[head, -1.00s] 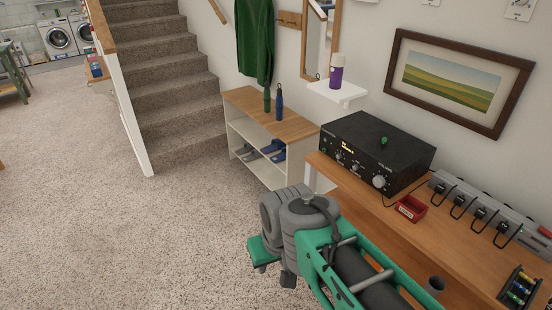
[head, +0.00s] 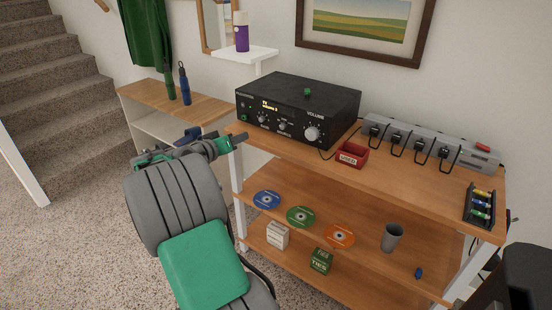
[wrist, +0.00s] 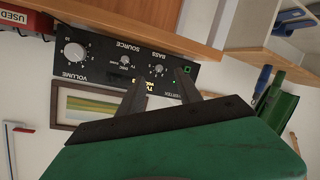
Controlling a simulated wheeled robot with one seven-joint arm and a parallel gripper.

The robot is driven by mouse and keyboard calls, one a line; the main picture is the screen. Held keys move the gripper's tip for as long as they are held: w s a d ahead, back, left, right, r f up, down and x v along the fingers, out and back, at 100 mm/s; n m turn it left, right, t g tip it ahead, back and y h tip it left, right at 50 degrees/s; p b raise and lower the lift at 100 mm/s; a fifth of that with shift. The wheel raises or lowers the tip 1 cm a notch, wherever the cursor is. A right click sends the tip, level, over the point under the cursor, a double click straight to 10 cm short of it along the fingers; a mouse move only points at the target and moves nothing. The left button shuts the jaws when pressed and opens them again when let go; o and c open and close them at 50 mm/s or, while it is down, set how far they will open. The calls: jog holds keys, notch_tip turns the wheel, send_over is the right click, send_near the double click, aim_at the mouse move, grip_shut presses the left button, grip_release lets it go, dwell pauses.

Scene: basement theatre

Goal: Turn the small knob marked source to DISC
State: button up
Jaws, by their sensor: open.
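The black amplifier (head: 285,100) stands on the wooden desk, its lit display reading TV with a volume line. Its small source knob (head: 282,126) is between the bass knob and the large volume knob (head: 312,133). In the wrist view the panel is upside down; the source knob (wrist: 125,60) has TV and DISC marks beside it, but its pointer is too small to read. My gripper (head: 238,139) is at the desk's left end, apart from the knobs. In the wrist view its two fingers (wrist: 160,90) are open and empty, below the bass knob (wrist: 158,70).
A red box (head: 351,155) sits right of the amplifier, near the power strip (head: 430,142). The desk edge (head: 340,177) runs below the panel. Discs and small boxes lie on shelves underneath. A low shelf unit (head: 165,100) with two bottles stands at left.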

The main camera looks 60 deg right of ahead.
aim_at(281, 127)
jog(key=s+d+g+h, duration=0.1)
jog(key=s+d, duration=0.1)
jog(key=d, duration=0.2)
jog(key=s+d+f+m+g+h+b, duration=0.1)
jog(key=s+d, duration=0.2)
jog(key=d, duration=0.2)
jog(key=s+d+g+b, duration=0.1)
jog(key=s+d, duration=0.2)
jog(key=d, duration=0.2)
jog(key=shift+d+f+g+h, duration=0.15)
jog(key=shift+f+g+h, duration=0.15)
jog(key=shift+h, duration=0.1)
jog(key=shift+c, duration=0.3)
grip_shut()
